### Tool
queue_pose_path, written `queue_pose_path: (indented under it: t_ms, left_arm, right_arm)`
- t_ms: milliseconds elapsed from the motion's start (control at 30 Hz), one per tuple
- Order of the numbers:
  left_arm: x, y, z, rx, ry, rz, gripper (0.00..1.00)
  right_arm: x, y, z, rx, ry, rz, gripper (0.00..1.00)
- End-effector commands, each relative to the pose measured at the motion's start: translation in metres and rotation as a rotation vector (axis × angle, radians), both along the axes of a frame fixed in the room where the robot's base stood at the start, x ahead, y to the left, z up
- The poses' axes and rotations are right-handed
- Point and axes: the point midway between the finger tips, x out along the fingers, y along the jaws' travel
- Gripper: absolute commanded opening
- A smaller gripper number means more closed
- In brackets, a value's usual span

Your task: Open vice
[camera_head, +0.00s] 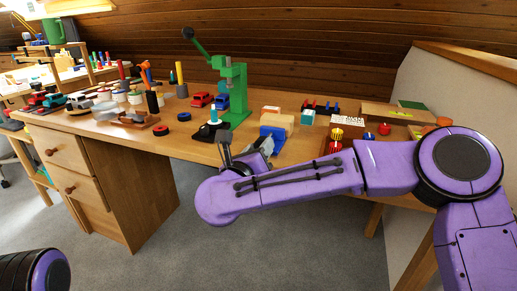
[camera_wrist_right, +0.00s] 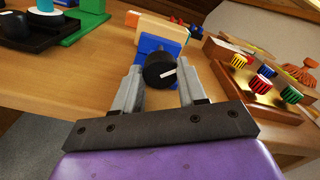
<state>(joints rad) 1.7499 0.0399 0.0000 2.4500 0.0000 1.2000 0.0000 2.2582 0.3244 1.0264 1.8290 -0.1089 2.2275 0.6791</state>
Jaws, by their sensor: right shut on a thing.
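The blue vice (camera_head: 275,132) stands at the front edge of the workbench; it also shows in the right wrist view (camera_wrist_right: 147,45). Its round black knob (camera_wrist_right: 159,71), with a white mark, faces my wrist camera. A tan wooden block (camera_wrist_right: 165,28) sits at the vice, behind its blue front part. My right gripper (camera_head: 262,144) is at the vice's front, its grey fingers on either side of the knob and shut on it. The knob is hidden in the head view. My left gripper is out of view; only part of my left arm shows at lower left.
A green press (camera_head: 236,95) stands left of the vice on the workbench (camera_head: 190,140). A wooden tray with coloured knobs (camera_wrist_right: 262,90) is close on the right. Toy cars and tools crowd the bench's left. Open floor (camera_head: 170,255) lies in front.

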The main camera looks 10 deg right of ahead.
Motion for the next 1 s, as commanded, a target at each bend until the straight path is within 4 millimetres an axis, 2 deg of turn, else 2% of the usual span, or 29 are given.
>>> queue_pose_path:
  t_ms: [100, 133, 200, 467, 567, 800, 1000]
  left_arm:
    - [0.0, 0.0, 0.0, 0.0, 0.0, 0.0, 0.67]
    - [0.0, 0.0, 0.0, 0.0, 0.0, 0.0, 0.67]
    - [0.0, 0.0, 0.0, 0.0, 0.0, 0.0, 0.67]
    - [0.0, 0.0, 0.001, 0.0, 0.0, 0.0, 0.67]
    - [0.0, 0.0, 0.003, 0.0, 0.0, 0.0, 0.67]
    - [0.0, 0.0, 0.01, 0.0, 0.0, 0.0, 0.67]
    - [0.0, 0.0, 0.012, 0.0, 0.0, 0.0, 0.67]
  right_arm:
    - [0.0, 0.0, -0.001, 0.0, 0.002, 0.0, 0.11]
    - [0.0, 0.0, -0.001, 0.0, 0.002, 0.0, 0.51]
    - [0.0, 0.0, -0.001, 0.0, 0.002, 0.0, 0.67]
    - [-0.003, 0.002, 0.0, 0.0, 0.0, 0.001, 0.67]
    - [-0.015, 0.012, 0.001, -0.002, -0.001, 0.005, 0.67]
    - [-0.063, 0.044, 0.001, -0.003, -0.001, 0.005, 0.67]
    - [-0.085, 0.058, 0.0, -0.002, 0.001, 0.002, 0.67]
